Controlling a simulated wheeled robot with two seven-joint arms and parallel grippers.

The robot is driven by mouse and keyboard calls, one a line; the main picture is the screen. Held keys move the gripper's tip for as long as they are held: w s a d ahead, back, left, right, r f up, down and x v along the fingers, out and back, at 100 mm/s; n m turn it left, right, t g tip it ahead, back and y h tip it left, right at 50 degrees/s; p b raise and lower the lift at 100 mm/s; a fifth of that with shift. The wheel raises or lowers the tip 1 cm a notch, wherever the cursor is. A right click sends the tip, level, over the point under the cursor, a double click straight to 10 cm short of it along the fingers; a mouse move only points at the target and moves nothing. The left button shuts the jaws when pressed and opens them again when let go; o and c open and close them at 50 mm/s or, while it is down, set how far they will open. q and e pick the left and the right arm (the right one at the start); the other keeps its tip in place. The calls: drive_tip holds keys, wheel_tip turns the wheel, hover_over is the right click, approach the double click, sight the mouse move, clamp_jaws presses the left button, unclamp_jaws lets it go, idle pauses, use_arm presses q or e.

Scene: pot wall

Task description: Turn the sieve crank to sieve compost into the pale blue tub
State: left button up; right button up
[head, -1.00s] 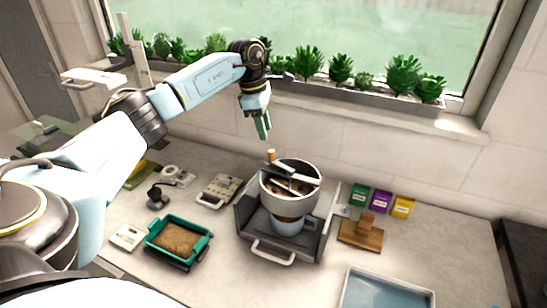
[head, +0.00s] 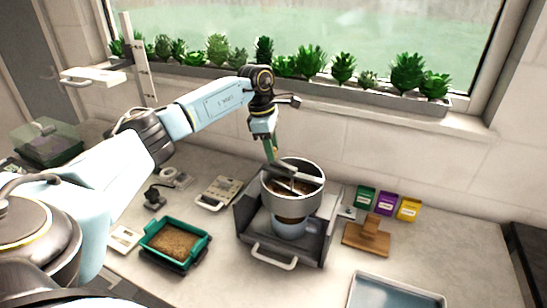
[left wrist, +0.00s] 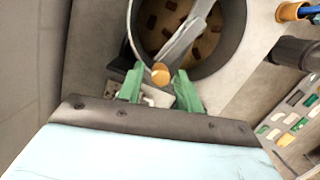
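The grey-white sieve drum (head: 290,208) stands in a grey frame, with brown compost in it. The crank bar (head: 297,181) lies across its top; the bar also shows in the left wrist view (left wrist: 186,38). The crank's wooden knob (left wrist: 160,73) is just ahead of and between my left gripper's green fingertips (left wrist: 160,90); I see a gap on each side. In the head view my left gripper (head: 271,150) points down at the drum's back left rim and hides the knob. The pale blue tub (head: 290,228) sits under the drum. My right gripper is not in view.
A green tray of brown material (head: 175,241) stands left of the frame. A wooden block (head: 368,236) and seed packets (head: 387,203) are to the right, and a pale blue tray (head: 395,293) is in front. The window sill with potted plants (head: 310,63) runs behind.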

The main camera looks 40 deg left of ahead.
use_arm(q)
drive_tip(key=c, duration=0.5)
drive_tip(key=shift+s, duration=0.1)
drive_tip(key=s+n+p, duration=0.1)
drive_tip(key=n+p, duration=0.1)
drive_tip(key=shift+s+d+r+n, duration=0.1)
drive_tip(key=shift+s+d+n, duration=0.05)
drive_tip(key=shift+s+n, duration=0.2)
drive_tip(key=shift+s+d+n+y+p, duration=0.2)
drive_tip(key=shift+s+n+y+p, duration=0.15)
drive_tip(key=shift+n, duration=0.4)
drive_tip(key=shift+t, duration=0.3)
drive_tip(key=shift+s+d+n+y+p, duration=0.1)
drive_tip(key=shift+s+d+n+p, duration=0.2)
drive_tip(key=shift+n, duration=0.35)
drive_tip(key=shift+s+d+n+y+p, duration=0.15)
drive_tip(key=shift+s+n+p, duration=0.25)
drive_tip(key=shift+n, duration=0.3)
drive_tip(key=shift+s+d+n+p, duration=0.25)
drive_tip(key=shift+s+n+p, duration=0.1)
drive_tip(key=shift+n, duration=0.3)
